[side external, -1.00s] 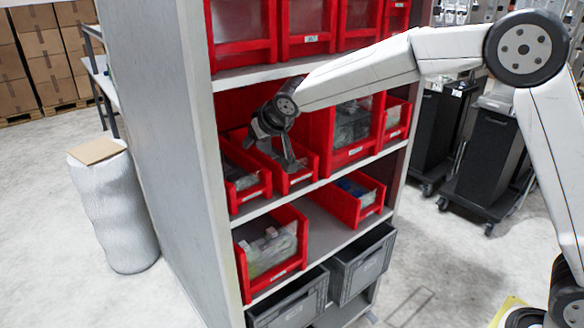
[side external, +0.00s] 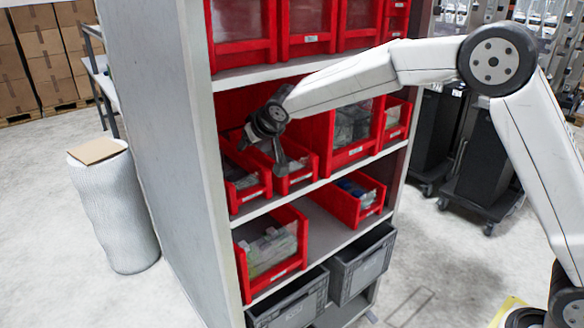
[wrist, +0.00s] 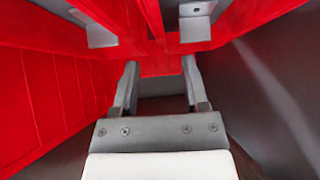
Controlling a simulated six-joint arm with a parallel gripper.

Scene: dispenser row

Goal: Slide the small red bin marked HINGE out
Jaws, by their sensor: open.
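Two small red bins stand side by side on the middle shelf: a left one (side external: 244,184) and a right one (side external: 297,178). Both have white front labels too small to read, so I cannot tell which is marked HINGE. My gripper (side external: 279,163) reaches into the shelf bay above these bins, with its fingers pointing down near the right one. In the wrist view my gripper (wrist: 160,68) shows two fingers apart with nothing held between them. A red wall lies beyond the fingertips; I cannot tell whether they touch it.
A taller red bin (side external: 349,150) stands close to the right of the small bins. The grey shelf side panel (side external: 165,130) closes the left. The shelf above holds red bins (side external: 307,44). Below are red bins (side external: 270,272) and grey crates (side external: 362,264). Floor in front is clear.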

